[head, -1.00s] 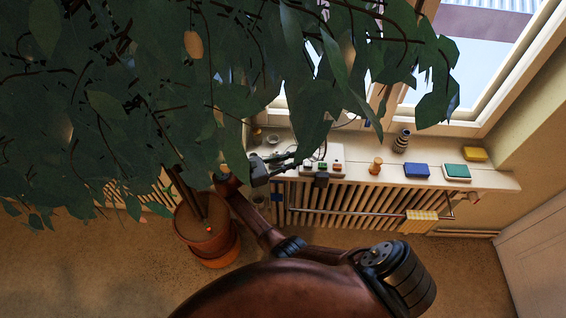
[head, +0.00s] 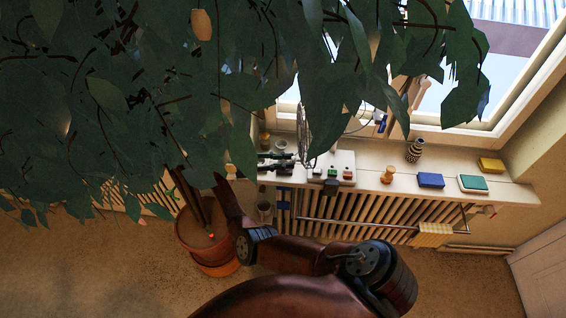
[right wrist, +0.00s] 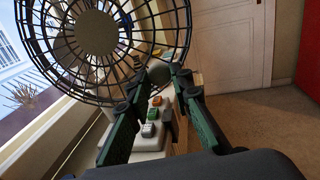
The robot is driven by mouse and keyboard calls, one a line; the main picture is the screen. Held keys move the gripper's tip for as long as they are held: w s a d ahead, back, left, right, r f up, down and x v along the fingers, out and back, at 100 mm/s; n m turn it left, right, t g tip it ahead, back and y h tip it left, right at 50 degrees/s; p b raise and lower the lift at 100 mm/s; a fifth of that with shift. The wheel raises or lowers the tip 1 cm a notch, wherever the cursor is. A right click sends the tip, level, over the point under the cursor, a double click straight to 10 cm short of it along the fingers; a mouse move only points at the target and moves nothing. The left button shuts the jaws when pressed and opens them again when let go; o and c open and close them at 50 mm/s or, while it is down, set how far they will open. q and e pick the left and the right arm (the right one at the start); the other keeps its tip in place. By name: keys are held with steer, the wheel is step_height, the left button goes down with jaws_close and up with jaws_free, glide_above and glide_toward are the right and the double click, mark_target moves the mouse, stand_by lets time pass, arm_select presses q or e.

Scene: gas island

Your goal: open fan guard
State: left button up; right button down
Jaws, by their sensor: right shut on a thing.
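The fan guard (head: 304,132), a round dark wire cage, shows nearly edge-on above the window sill in the head view. In the right wrist view the guard (right wrist: 60,45) fills the top left, with a grey round hub at its middle. My right gripper (head: 278,161) is at the guard's left side in the head view. In the right wrist view its green-padded fingers (right wrist: 158,100) stand apart below and beside the guard's rim. The gripper is shut on the guard, but the exact contact is unclear. A white base with coloured switches (head: 343,172) lies beside it. My left gripper is out of view.
A large leafy plant in a terracotta pot (head: 207,245) hides much of the head view's left. A radiator (head: 350,222) runs under the sill. On the sill are an orange knob-like piece (head: 387,175), a striped vase (head: 415,150), and blue (head: 430,180), green and yellow blocks.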

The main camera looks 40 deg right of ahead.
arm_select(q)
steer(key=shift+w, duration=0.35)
arm_select(e)
steer(key=shift+r, duration=0.1)
steer(key=c, duration=2.1)
jaws_free()
steer(key=o, duration=0.4)
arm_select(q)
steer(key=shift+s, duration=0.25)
arm_select(e)
glide_toward(302, 141)
steer(key=x, duration=0.4)
steer(key=shift+s+d, duration=0.15)
steer(key=shift+d, duration=0.2)
